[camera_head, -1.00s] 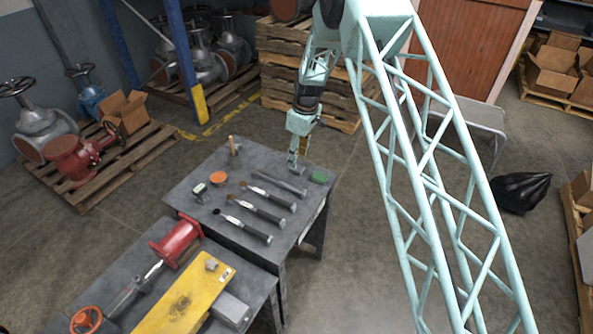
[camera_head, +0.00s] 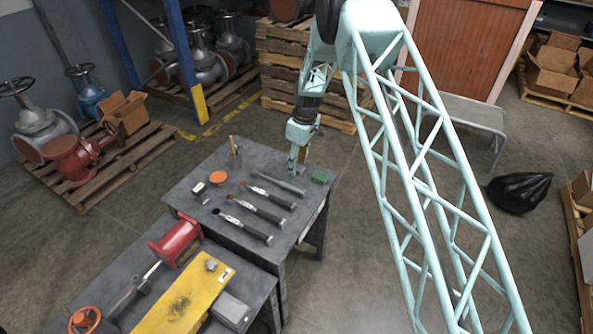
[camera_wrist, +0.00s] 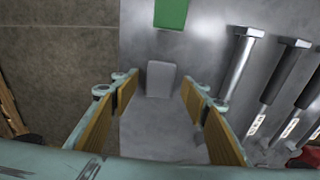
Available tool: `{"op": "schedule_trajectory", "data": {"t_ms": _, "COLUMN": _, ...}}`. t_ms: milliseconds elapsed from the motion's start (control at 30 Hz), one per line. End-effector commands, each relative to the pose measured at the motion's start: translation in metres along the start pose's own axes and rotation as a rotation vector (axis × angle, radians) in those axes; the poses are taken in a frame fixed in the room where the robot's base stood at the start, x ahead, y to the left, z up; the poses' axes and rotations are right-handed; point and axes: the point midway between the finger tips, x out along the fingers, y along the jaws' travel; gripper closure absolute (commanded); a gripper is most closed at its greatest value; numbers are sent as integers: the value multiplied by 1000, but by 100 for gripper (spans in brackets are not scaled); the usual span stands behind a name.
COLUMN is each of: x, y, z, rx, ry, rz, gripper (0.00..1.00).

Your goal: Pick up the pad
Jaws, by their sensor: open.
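A green rectangular pad-like block (camera_head: 319,177) lies on the grey worktable (camera_head: 185,187) near its right corner. It also shows at the top of the wrist view (camera_wrist: 171,13). A small pale grey flat rectangle (camera_wrist: 161,79) lies on the tabletop between and just beyond my fingertips in the wrist view. I cannot tell for sure which of the two is the pad. My gripper (camera_head: 296,170) hangs pointing down at the table's back right edge, left of the green block. In the wrist view my gripper (camera_wrist: 157,88) is open, with nothing held between its yellow-lined fingers.
Several dark-handled tools (camera_head: 246,220) lie in a row on the table, close to the right finger in the wrist view. An orange disc (camera_head: 218,178) and an upright brush-like tool (camera_head: 233,146) stand farther left. Stacked pallets (camera_head: 280,75) stand behind.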

Motion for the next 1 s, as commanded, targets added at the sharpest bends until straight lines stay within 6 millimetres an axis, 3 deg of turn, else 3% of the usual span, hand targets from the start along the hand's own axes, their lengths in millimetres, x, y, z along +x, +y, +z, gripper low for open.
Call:
{"op": "schedule_trajectory", "data": {"t_ms": 200, "x": 10, "y": 0, "z": 0, "rx": 0, "ry": 0, "rz": 0, "gripper": 58}}
{"op": "schedule_trajectory", "data": {"t_ms": 733, "x": 10, "y": 0, "z": 0, "rx": 0, "ry": 0, "rz": 0, "gripper": 58}}
{"op": "schedule_trajectory", "data": {"t_ms": 1000, "x": 10, "y": 0, "z": 0, "rx": 0, "ry": 0, "rz": 1, "gripper": 82}}
